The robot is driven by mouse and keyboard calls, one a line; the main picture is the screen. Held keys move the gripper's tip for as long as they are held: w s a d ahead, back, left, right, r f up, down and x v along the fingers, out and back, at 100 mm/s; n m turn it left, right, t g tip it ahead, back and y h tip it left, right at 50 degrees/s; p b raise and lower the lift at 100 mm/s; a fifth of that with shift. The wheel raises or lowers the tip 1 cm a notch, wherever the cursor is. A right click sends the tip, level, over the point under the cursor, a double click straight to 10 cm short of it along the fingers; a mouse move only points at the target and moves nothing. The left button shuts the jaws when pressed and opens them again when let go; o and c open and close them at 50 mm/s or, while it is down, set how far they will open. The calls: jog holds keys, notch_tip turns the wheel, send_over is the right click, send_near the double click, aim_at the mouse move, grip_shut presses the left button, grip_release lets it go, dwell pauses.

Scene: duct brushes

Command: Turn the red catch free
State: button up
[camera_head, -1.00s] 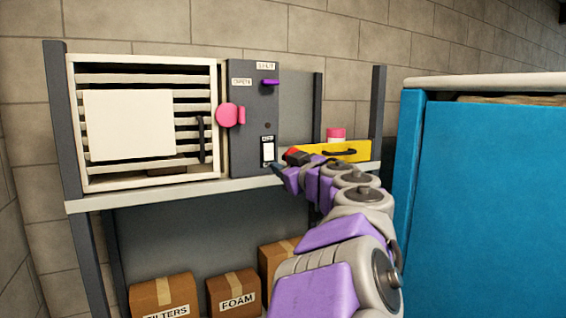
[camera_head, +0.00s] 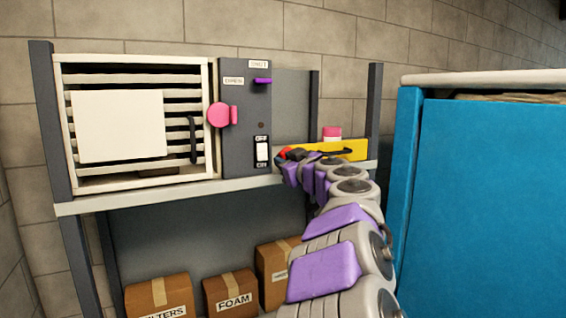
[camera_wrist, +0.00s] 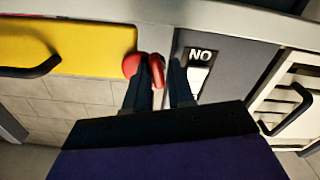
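The red catch (camera_head: 284,153) sits at the left end of the yellow drawer front (camera_head: 342,152). In the wrist view the red catch (camera_wrist: 157,72) shows a round part and a narrower wing beside it. My gripper (camera_wrist: 166,78) is open, its two dark fingers apart. The wing lies at the left side of the gap, close to the left finger, which partly covers the catch. I cannot tell whether they touch. In the head view my gripper (camera_head: 283,165) is at the catch, its fingers small and partly hidden.
A grey panel (camera_head: 244,110) with a white rocker switch (camera_head: 262,152) and a purple lever (camera_head: 262,80) stands left of the drawer. A slatted cabinet with a pink catch (camera_head: 220,115) is further left. A blue cabinet (camera_head: 490,190) stands right of my arm.

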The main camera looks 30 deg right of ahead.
jog(key=shift+d, duration=0.5)
jog(key=shift+c, duration=1.4)
jog(key=shift+a, duration=0.45)
grip_shut()
